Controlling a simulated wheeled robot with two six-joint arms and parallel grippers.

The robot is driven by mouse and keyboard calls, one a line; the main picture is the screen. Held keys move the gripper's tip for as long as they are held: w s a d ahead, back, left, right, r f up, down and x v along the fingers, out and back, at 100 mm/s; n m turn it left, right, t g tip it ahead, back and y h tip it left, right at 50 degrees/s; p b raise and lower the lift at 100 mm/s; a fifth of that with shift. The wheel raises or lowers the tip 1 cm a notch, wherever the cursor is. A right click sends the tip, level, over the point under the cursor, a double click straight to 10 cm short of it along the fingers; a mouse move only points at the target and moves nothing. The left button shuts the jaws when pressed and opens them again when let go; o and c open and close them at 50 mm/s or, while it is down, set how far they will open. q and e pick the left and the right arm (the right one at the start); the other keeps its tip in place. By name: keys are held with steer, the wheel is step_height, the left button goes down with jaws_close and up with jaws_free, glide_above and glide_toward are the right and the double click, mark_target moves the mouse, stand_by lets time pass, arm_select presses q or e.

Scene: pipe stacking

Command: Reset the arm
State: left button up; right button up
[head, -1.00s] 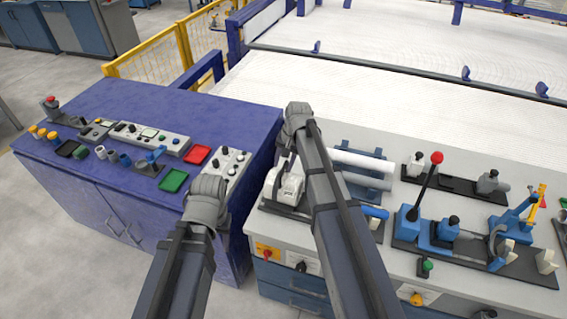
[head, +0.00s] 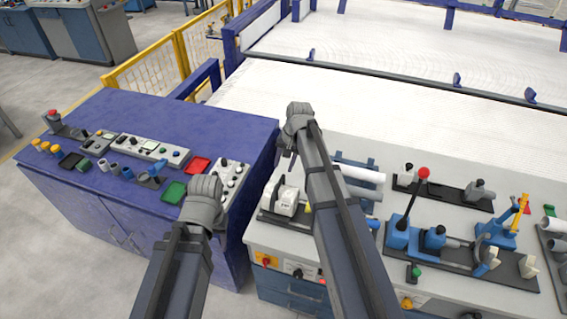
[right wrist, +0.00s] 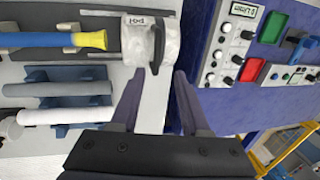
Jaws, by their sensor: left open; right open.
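My left arm comes in from the left in the head view and ends in the left gripper (head: 203,198) above the near right corner of the purple cabinet; its fingertips are hidden behind the wrist. My right gripper (head: 293,150) hangs over the left end of the grey bench, near the white clamp block (head: 286,199). In the right wrist view its two fingers (right wrist: 159,78) are apart with nothing between them. The white clamp block (right wrist: 150,38) lies just ahead of them. A white pipe (head: 362,174) rests on a blue rack; it also shows in the wrist view (right wrist: 65,117).
A blue-and-yellow tool (right wrist: 50,40) lies beside the clamp block. A lever fixture with a red knob (head: 424,173) stands right. The white conveyor bed (head: 370,110) behind is clear.

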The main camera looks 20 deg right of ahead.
stand_by(0.3)
steer(key=s+a+f+n+h+b, duration=0.1)
steer(key=s+a+f+n+b, duration=0.1)
steer(key=s, duration=0.5)
steer(key=s+a+f+n+g+h+b, duration=0.1)
steer(key=s+a+f+n+b, duration=0.2)
steer(key=s+a+n, duration=0.2)
steer(key=s+a+f+n+h+b, duration=0.1)
steer(key=s+a+f+n+b, duration=0.2)
steer(key=s+a, duration=0.4)
steer(key=s, duration=0.4)
steer(key=shift+s+a+f+n, duration=0.15)
steer(key=shift+f+n, duration=0.05)
steer(key=shift+n, duration=0.1)
